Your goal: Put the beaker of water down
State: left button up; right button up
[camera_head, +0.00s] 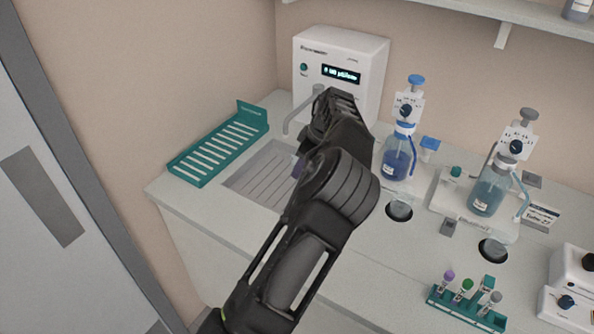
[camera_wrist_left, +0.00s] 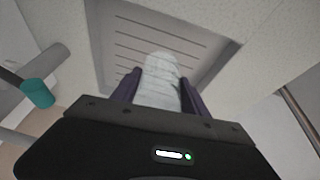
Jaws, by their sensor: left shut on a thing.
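A clear, whitish beaker (camera_wrist_left: 158,75) stands out between the purple fingers of my left gripper (camera_wrist_left: 160,92) in the left wrist view. The fingers are shut on its sides. Behind it in that view is the grooved drain tray (camera_wrist_left: 115,35); I cannot tell whether the beaker touches it. In the head view my left gripper (camera_head: 299,168) is mostly behind my own arm, at the right side of the drain tray (camera_head: 250,183), and the beaker is hidden there. My right gripper is in neither view.
A white water dispenser (camera_head: 362,55) with a lit display and a grey spout (camera_head: 300,113) stands behind the tray. A teal rack (camera_head: 215,150) lies to the left. Bottles with dispensers (camera_head: 397,163) (camera_head: 490,190) and a tube rack (camera_head: 468,307) are to the right.

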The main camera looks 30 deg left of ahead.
pick_arm(q)
jog(key=shift+w+g, duration=0.2)
jog(key=shift+g, duration=0.2)
jog(key=shift+d+r, duration=0.1)
